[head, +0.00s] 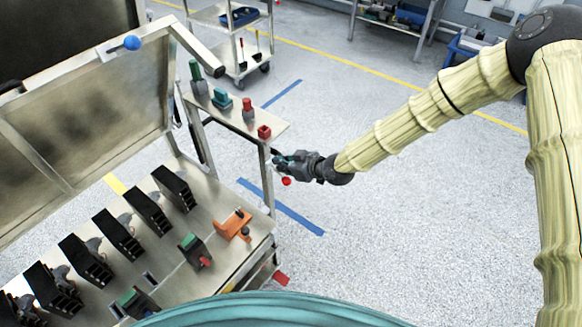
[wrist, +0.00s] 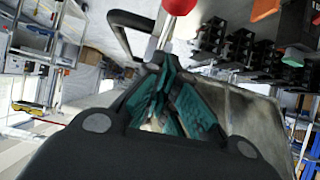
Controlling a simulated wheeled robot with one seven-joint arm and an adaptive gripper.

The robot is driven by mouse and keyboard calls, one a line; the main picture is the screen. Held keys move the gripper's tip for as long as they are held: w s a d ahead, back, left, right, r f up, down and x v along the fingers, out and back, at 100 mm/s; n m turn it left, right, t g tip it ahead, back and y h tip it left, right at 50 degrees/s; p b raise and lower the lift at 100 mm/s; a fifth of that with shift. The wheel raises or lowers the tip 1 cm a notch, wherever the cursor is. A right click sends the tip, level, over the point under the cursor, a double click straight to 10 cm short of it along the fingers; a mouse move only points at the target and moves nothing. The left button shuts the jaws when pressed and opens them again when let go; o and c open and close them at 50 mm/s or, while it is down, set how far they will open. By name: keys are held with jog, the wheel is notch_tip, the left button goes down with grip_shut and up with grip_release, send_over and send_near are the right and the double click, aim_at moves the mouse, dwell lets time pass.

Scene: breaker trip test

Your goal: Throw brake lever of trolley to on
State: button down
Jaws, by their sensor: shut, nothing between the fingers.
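My gripper (head: 278,160) is shut and empty, beside the right end of the metal bench-like trolley (head: 262,240). A red ball knob (head: 286,181) shows just below the fingertips in the head view. In the wrist view the red knob (wrist: 180,5) sits on a short metal shaft (wrist: 165,30), just beyond the teal-padded fingertips of my gripper (wrist: 165,75). This looks like the brake lever. I cannot tell whether the fingers touch the shaft. The lever's base and any on or off marking are hidden or too small to read.
A small shelf (head: 272,122) with red, green and teal controls stands above and left of my gripper. Several black breakers (head: 175,187) and an orange part (head: 235,222) sit on the bench. A second cart (head: 235,35) stands behind. The floor to the right is clear.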

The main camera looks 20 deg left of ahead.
jog(key=p+v, duration=0.1)
jog(key=v, duration=0.7)
jog(key=shift+w+d+r+p, duration=0.15)
jog(key=shift+w+r+p, duration=0.1)
jog(key=shift+p, duration=0.15)
dwell(0.8)
jog(key=shift+d, duration=0.1)
